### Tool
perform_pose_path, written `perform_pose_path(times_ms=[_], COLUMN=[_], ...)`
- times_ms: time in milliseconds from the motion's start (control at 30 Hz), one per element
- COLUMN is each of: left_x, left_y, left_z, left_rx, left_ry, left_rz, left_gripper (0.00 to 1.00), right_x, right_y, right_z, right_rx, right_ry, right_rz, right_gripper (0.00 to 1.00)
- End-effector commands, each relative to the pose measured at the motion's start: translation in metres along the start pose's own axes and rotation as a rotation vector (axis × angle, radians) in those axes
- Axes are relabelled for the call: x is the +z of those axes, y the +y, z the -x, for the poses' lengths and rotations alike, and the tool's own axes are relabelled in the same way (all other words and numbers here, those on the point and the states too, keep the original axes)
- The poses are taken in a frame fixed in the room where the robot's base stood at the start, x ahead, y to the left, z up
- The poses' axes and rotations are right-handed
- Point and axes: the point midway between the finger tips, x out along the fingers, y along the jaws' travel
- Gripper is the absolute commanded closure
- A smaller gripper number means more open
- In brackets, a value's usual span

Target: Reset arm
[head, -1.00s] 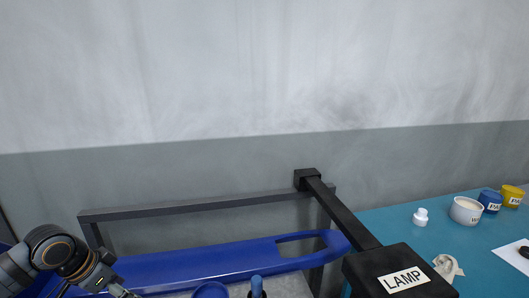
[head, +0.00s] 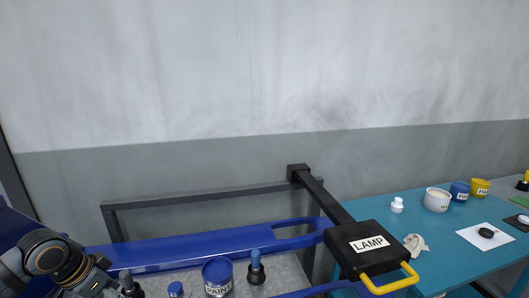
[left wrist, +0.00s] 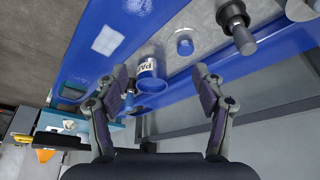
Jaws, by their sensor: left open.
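My left gripper (head: 112,291) is at the lower left of the head view, partly cut off by the bottom edge. In the left wrist view, its two fingers (left wrist: 162,80) are apart with nothing held between them. A blue paint can (left wrist: 150,72) shows beyond and between the fingers there. It also stands in the head view (head: 217,277), to the right of the gripper. My right gripper is not in view.
A blue frame (head: 180,255) surrounds a grey surface with a dark blue-topped tool (head: 256,270) and a small blue-lidded jar (head: 176,289). A black lamp (head: 352,240) with a yellow handle overhangs its right end. A teal table (head: 380,222) holds small pots.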

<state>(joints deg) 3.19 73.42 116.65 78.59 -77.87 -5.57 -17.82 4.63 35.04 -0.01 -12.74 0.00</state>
Motion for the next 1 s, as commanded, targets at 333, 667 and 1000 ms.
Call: perform_pose_path(times_ms=[333, 667, 1000], left_x=[0.023, 0.058, 0.102], left_y=[0.037, 0.103, 0.159], left_z=[-0.054, -0.113, -0.129], left_rx=[0.003, -0.032, -0.153], left_ry=[-0.019, -0.020, -0.042], left_rz=[-0.013, 0.040, 0.251], left_gripper=[0.31, 0.31, 0.31], right_x=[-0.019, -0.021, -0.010], right_y=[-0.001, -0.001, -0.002], right_z=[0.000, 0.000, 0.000], right_rx=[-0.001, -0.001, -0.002], right_ry=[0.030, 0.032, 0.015], right_rz=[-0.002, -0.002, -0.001], right_gripper=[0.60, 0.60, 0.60])
